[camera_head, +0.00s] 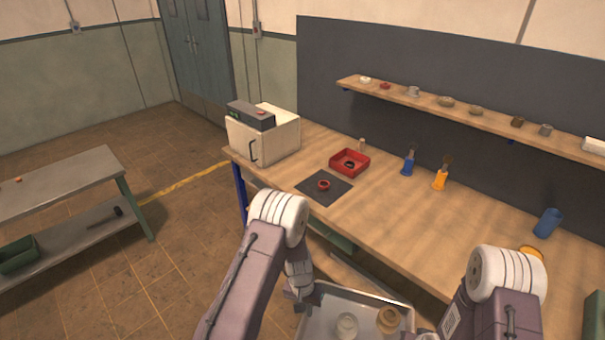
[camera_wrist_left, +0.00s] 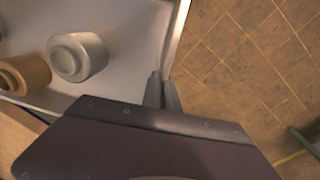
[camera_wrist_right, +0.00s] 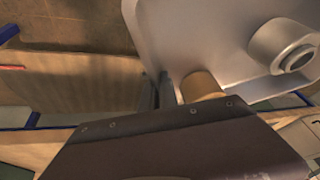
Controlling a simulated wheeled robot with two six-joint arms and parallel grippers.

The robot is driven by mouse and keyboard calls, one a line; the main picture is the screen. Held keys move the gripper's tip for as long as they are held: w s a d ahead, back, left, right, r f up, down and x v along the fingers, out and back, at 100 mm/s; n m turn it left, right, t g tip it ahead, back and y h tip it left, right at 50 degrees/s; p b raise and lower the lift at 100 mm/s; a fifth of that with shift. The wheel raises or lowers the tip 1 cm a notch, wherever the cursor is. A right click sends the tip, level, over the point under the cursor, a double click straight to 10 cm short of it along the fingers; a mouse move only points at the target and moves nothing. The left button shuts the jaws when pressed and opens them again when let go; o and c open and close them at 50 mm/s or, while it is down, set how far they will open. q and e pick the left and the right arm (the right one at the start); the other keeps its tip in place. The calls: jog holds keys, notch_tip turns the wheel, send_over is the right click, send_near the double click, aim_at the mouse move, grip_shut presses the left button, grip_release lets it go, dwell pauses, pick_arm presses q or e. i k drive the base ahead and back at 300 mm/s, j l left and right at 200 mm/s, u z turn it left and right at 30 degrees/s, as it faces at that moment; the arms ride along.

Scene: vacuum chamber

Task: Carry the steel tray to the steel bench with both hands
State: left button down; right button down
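The steel tray (camera_head: 366,296) is at the bottom of the head view, in front of the wooden workbench, its near part cut off. My right gripper (camera_wrist_right: 154,92) is at the opposite rim, fingers likewise close about the wall. The steel bench (camera_head: 62,182), grey-topped with green legs, stands at the left, apart from the tray.
The wooden workbench (camera_head: 400,215) carries a white box machine (camera_head: 265,138), a red bin (camera_head: 349,162), a dark mat (camera_head: 312,193) and blue and orange tools. The steel bench has small parts on top and a green bin (camera_head: 18,254) below. Tiled floor (camera_head: 150,270) lies clear between the benches.

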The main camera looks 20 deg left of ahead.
aim_at(48, 185)
jog(key=u, duration=1.75)
jog(key=i+u, duration=0.1)
jog(key=u, duration=0.3)
jog(key=i+j+u, duration=0.1)
jog(key=u, duration=0.25)
jog(key=i, duration=4.7)
jog(key=i+j+z, duration=0.1)
jog(key=i+z, duration=0.25)
jog(key=i, duration=0.1)
